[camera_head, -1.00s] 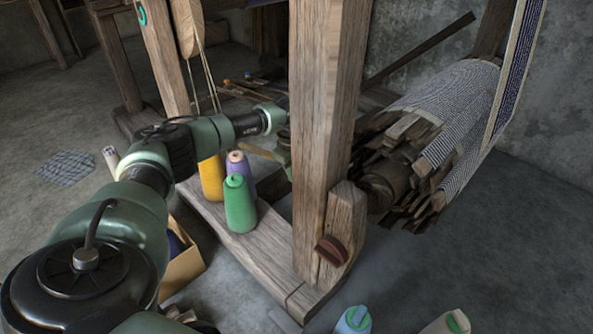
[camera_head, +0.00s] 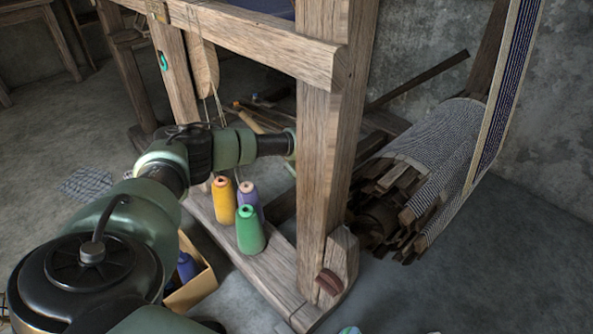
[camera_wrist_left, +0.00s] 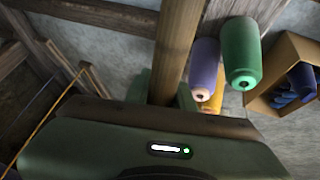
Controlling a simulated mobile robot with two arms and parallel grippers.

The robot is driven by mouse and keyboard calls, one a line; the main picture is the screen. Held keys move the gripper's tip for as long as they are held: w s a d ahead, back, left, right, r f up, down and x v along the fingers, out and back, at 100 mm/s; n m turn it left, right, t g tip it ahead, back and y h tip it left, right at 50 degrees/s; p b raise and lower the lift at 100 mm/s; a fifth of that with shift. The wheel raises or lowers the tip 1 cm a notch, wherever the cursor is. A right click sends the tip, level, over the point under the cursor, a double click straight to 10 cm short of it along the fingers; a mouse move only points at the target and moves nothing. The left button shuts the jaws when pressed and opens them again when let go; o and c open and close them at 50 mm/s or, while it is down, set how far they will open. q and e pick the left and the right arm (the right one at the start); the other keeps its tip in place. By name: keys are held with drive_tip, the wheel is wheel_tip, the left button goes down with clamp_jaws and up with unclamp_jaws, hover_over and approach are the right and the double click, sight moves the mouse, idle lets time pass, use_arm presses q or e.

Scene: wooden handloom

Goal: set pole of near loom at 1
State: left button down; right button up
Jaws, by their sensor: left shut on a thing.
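The near loom's wooden frame stands in the middle of the head view, with a thick upright post (camera_head: 318,180) and a crossbeam (camera_head: 255,42). My left arm reaches from the left toward this post; its gripper is hidden behind the post there. In the left wrist view my left gripper (camera_wrist_left: 167,97) has its green fingers on either side of a wooden pole (camera_wrist_left: 176,45) and is shut on it. The pole's far end runs out of that view at the top. I cannot make out position marks. My right gripper is not in view.
Yellow (camera_head: 223,202), purple (camera_head: 248,200) and green (camera_head: 250,232) yarn cones stand on the loom's base beam close to my left arm. A cardboard box (camera_head: 203,287) sits on the floor beside it. A striped cloth roll (camera_head: 440,155) lies to the right.

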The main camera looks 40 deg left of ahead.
use_arm(q)
drive_tip(key=shift+r, duration=0.15)
idle(0.3)
drive_tip(key=c, duration=1.2)
unclamp_jaws()
